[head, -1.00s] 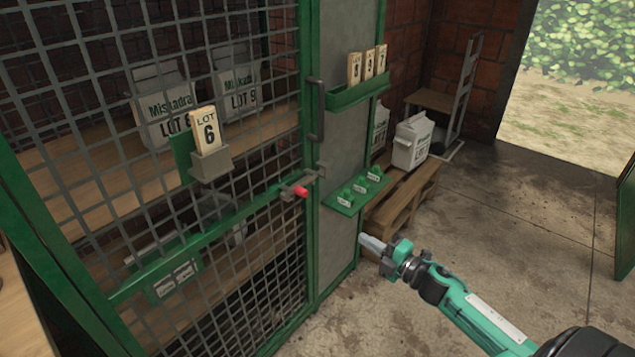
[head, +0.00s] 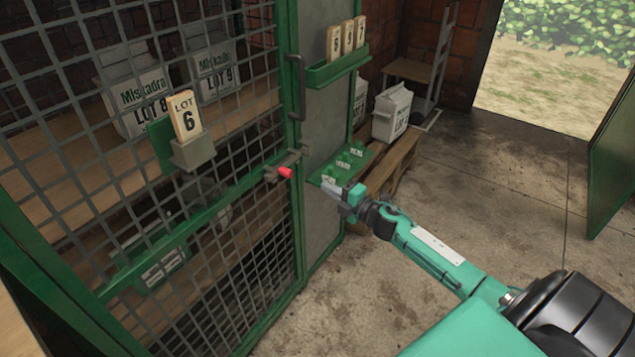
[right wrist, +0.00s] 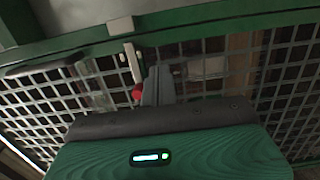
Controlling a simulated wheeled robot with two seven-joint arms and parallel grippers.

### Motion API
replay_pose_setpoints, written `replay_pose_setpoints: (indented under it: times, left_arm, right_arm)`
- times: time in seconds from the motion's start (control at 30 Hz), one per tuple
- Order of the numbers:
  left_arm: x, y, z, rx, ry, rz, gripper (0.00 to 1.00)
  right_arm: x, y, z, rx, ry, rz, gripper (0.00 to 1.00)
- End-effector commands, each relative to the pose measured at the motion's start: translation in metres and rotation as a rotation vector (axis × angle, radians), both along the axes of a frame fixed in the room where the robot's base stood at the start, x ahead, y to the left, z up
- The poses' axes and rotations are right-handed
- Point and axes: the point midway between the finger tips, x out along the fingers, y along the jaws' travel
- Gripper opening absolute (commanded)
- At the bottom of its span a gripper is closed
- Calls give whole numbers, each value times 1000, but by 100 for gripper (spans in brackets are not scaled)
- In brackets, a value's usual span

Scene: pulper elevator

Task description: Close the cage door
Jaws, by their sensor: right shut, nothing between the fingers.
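The cage door (head: 225,212) is a green frame with grey wire mesh, filling the left of the head view. A bolt with a red knob (head: 285,172) sits on its right edge, beside the green post. The door edge looks close to the post; I cannot tell whether a gap is left. The red knob also shows in the right wrist view (right wrist: 137,95). My right gripper (head: 332,189) is shut and empty, to the right of the knob and apart from it in the head view. Its fingers (right wrist: 157,84) appear beside the knob in the wrist view. My left gripper is out of view.
A holder with a LOT 6 card (head: 186,116) is on the mesh. A green card rack (head: 338,68) and a small green shelf (head: 342,166) project from the grey panel. A pallet (head: 395,165) with a white sack (head: 392,112) stands behind. Concrete floor (head: 500,190) is clear at right.

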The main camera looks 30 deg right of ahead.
Motion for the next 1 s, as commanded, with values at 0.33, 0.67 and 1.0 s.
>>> replay_pose_setpoints:
  times: [0.33, 0.67, 1.0]
  left_arm:
    - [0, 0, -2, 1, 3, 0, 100]
    - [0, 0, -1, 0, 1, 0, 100]
    - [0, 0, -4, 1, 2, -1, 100]
  right_arm:
    - [39, 11, 1, 0, -1, -1, 0]
    - [46, 13, 0, -1, 0, 0, 0]
    - [54, 14, -1, 0, -1, 11, 0]
